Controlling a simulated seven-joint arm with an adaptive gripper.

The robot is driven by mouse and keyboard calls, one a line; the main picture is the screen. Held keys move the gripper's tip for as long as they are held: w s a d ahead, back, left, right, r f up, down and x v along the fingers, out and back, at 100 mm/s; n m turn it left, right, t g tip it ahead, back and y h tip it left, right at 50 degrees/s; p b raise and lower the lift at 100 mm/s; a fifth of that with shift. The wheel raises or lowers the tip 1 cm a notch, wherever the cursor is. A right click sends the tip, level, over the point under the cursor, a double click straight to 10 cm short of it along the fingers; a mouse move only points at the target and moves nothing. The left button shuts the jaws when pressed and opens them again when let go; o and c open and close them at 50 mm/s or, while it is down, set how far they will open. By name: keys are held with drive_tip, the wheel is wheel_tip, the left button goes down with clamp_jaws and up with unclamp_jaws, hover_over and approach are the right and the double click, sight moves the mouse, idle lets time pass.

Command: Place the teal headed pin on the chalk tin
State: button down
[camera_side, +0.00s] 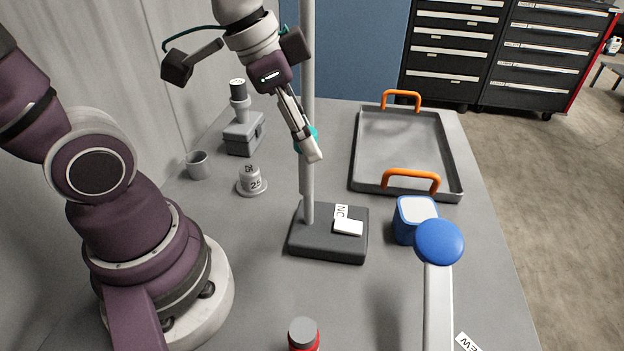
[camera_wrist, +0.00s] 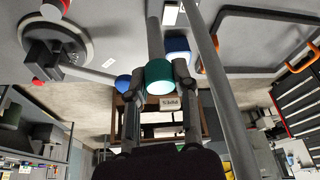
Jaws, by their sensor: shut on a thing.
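My gripper (camera_side: 310,152) is raised above the table beside the upright grey post, with its fingers pointing down. It is shut on the teal headed pin, whose teal head (camera_wrist: 160,78) sits between the two fingers in the wrist view (camera_wrist: 160,70). The pin's grey shaft (camera_wrist: 154,38) extends beyond the head. In the side view only bits of the teal head (camera_side: 314,132) show around the fingers and post. A blue tin with a pale top (camera_side: 403,222) stands on the table right of the post base; I cannot tell for sure that it is the chalk tin.
The post (camera_side: 308,60) rises from a dark base (camera_side: 325,248) close to my gripper. A blue-headed object (camera_side: 438,242) stands in front of the blue tin. A grey tray (camera_side: 400,188) with orange handles lies behind. A weight (camera_side: 252,182), cup (camera_side: 198,165) and red container (camera_side: 304,338) also stand here.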

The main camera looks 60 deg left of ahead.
drive_tip(key=w+d, duration=0.3)
drive_tip(key=w, duration=0.5)
drive_tip(key=w+d, duration=0.3)
drive_tip(key=w, duration=0.6)
drive_tip(key=shift+n, duration=0.3)
wheel_tip(320, 180, down, 8)
drive_tip(key=shift+f, duration=0.15)
drive_tip(key=shift+f, duration=0.15)
drive_tip(key=c, duration=0.9)
unclamp_jaws()
